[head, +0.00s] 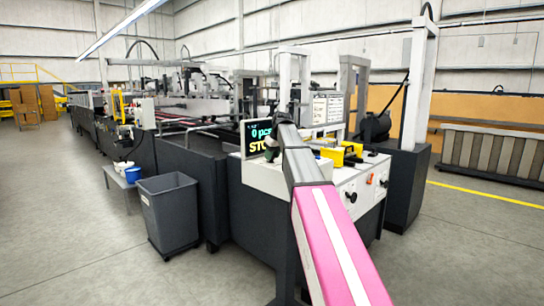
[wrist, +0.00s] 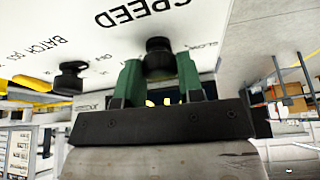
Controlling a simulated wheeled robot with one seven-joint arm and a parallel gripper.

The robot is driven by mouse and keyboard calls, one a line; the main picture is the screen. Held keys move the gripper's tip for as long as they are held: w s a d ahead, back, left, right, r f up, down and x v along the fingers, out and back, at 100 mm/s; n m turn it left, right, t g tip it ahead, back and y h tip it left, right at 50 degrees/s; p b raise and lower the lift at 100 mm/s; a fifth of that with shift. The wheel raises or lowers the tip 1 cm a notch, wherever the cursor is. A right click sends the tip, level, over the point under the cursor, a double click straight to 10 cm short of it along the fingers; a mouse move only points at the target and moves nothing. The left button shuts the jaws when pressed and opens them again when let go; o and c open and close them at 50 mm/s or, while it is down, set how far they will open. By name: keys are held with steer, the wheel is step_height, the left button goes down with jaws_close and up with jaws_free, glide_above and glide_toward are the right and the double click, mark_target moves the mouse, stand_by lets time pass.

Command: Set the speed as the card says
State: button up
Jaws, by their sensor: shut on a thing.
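The black speed knob (wrist: 158,45) sits on a white panel under the printed word SPEED, which appears upside down in the wrist view. My gripper (wrist: 159,70) has its green fingers on either side of the knob and is shut on it. The knob's pointer and most of its scale are hidden or too small to read. In the head view, my pink and grey arm covers part of the panel. A display (head: 258,138) there shows "0 pcs" and part of a word starting "STO". A white printed card (head: 327,108) stands behind the panel; its text is unreadable.
A second black knob (wrist: 70,78), near the word BATCH, is beside the gripper in the wrist view. A yellow part (head: 340,153) lies on the console top. The floor in front is clear.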

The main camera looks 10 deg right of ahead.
steer(key=n, duration=0.2)
steer(key=n+g+y, duration=0.1)
steer(key=n, duration=0.2)
steer(key=shift+w+d+y, duration=0.1)
steer(key=shift+w+y, duration=0.05)
steer(key=shift+y, duration=0.15)
steer(key=n+g, duration=0.1)
steer(key=n, duration=0.1)
steer(key=n+g, duration=0.1)
steer(key=n, duration=0.2)
steer(key=shift+y, duration=0.4)
steer(key=shift+n, duration=0.3)
steer(key=o, duration=0.9)
steer(key=shift+r, duration=0.1)
steer(key=shift+v, duration=5.35)
